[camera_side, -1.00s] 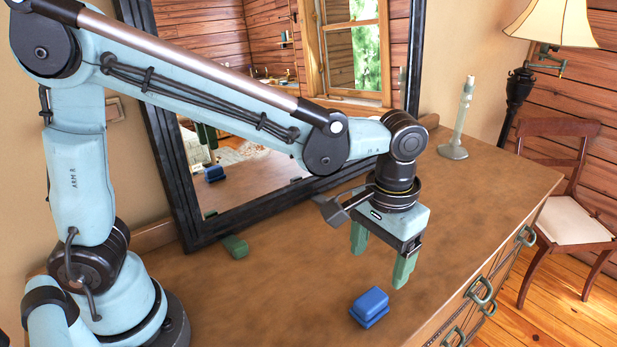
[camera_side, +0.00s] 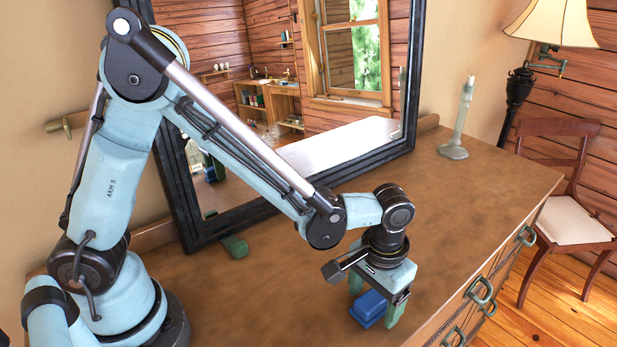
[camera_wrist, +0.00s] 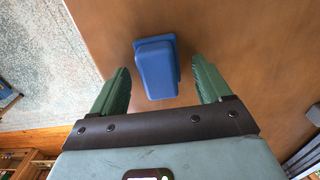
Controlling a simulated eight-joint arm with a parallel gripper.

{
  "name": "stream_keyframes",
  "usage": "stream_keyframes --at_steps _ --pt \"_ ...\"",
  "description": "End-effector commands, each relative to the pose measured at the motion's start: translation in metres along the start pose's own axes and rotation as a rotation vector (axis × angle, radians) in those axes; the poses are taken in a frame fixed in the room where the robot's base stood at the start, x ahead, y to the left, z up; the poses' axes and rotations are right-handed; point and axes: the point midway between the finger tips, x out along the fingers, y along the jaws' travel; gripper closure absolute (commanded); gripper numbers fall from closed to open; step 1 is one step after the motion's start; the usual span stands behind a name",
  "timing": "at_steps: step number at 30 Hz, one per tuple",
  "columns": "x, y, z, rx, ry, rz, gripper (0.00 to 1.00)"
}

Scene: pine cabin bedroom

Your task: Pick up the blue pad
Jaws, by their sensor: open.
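The blue pad (camera_side: 367,309) lies on the brown dresser top, near its front edge. It is a small block with a wider base. My gripper (camera_side: 372,305) is low over the pad, with its green fingers open. In the side view one finger is on each side of the pad, and the gripper body hides part of its top. In the wrist view the pad (camera_wrist: 157,68) sits between and slightly beyond the two fingertips of my gripper (camera_wrist: 160,78), with a gap on both sides. I see no finger touching it.
The dresser top (camera_side: 460,200) is mostly clear. A black-framed mirror (camera_side: 405,140) leans at the back, with a green foot (camera_side: 235,246) at its base. A pale green candlestick (camera_side: 460,120) stands at the far right. Drawer handles (camera_side: 480,290) stick out in front.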

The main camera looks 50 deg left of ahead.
Motion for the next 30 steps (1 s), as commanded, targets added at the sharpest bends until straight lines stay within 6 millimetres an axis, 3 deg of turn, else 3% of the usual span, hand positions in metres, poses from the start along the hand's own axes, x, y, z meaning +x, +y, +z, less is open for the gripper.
stream_keyframes --at_steps 7,20,30 --pt "0.0013 -0.0001 0.0001 0.000 0.000 0.000 0.22" --pt "0.0010 -0.0001 0.0001 0.000 0.000 0.000 0.88" --pt "-0.0035 -0.0001 0.0001 0.000 0.000 0.000 0.88"
